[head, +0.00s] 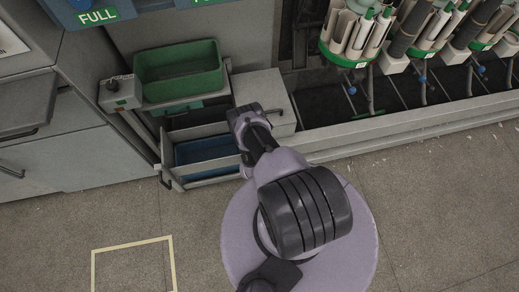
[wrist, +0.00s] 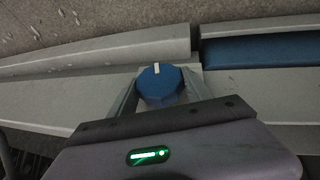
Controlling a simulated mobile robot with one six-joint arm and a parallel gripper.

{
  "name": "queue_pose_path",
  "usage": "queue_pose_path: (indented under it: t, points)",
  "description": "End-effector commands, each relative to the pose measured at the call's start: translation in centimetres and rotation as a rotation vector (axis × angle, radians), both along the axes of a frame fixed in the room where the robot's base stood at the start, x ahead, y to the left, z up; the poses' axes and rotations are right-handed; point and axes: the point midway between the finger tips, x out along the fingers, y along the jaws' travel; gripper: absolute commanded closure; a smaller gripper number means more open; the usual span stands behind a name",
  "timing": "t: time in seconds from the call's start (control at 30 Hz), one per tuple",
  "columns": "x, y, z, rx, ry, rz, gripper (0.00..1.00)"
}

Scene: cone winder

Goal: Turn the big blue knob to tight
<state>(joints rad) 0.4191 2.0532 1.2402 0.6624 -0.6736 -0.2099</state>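The big blue knob (wrist: 161,86) shows in the wrist view, with a white pointer mark at its upper edge, pointing almost straight up in the picture. My gripper (wrist: 162,80) has one finger at each side of the knob, and no clear gap shows between fingers and knob, so it looks shut on it. In the head view my gripper (head: 242,116) is at the machine front, beside the lower drawer; the knob is hidden there behind my arm. No tight marking can be read.
An open drawer with a blue bin (head: 205,150) stands just left of my gripper, with a green bin (head: 178,70) above it. A grey box (head: 265,95) is behind. Yarn spindles (head: 350,40) line the right. The floor in front is clear, with a yellow taped outline (head: 133,245).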

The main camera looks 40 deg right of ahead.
Motion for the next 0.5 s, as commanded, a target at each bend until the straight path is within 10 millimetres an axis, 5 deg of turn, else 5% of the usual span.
queue_pose_path:
  t: [0.2,0.5]
  points:
    - [-0.02,0.01,-0.01,0.000,0.000,0.000,0.82]
    - [-0.10,-0.35,0.11,0.149,-0.095,-0.006,0.82]
